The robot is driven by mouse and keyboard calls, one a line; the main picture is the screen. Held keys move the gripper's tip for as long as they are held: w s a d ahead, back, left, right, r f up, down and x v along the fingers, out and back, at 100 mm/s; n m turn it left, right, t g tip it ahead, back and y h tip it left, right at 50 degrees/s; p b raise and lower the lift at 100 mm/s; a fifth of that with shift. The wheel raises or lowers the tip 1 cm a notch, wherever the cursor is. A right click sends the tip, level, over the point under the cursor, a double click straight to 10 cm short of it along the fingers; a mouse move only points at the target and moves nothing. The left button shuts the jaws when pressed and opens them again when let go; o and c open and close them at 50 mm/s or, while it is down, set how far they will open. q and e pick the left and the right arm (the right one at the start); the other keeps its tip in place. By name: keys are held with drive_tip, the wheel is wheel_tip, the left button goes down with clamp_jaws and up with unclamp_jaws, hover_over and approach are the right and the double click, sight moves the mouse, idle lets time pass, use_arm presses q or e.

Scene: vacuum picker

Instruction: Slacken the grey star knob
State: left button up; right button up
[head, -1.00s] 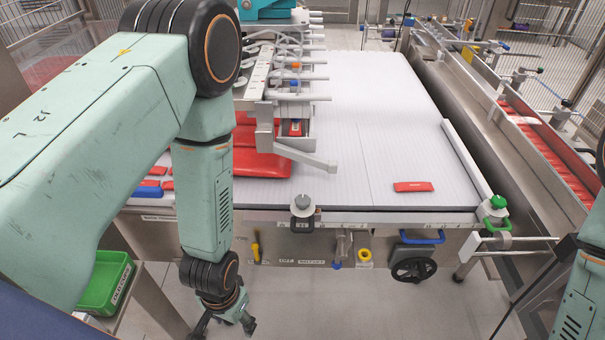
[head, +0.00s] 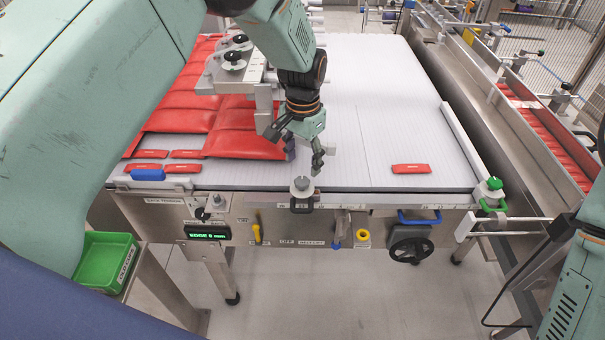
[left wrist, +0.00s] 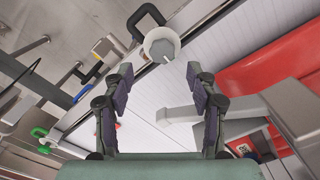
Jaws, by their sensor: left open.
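The grey knob (head: 302,186) stands upright on the front edge of the table, above a black handle. It also shows near the top middle of the left wrist view (left wrist: 163,46), as a grey grip on a round pale base. My left gripper (head: 303,158) is open and empty, hanging fingers down just behind and above the knob. In the left wrist view its two fingers (left wrist: 159,76) are spread wide, with the knob just beyond the gap between the tips. I see no contact. My right gripper is not in view.
Red pouches (head: 235,130) lie left of my left gripper, beneath a metal bar with dark knobs (head: 233,58). A loose red packet (head: 411,169) lies right. A green knob (head: 495,184) marks the right corner, and a black handwheel (head: 411,250) hangs below. The white tabletop's middle right is clear.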

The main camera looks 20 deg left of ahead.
sight(302, 180)
use_arm(q)
drive_tip(key=f, duration=0.5)
drive_tip(key=shift+w+a, duration=0.2)
drive_tip(key=shift+a, duration=0.05)
drive_tip(key=shift+d+f, duration=0.1)
drive_tip(key=shift+f, duration=0.25)
drive_tip(key=shift+s, duration=0.1)
drive_tip(key=shift+d, duration=0.1)
drive_tip(key=shift+c, duration=0.3)
drive_tip(key=c, duration=1.1)
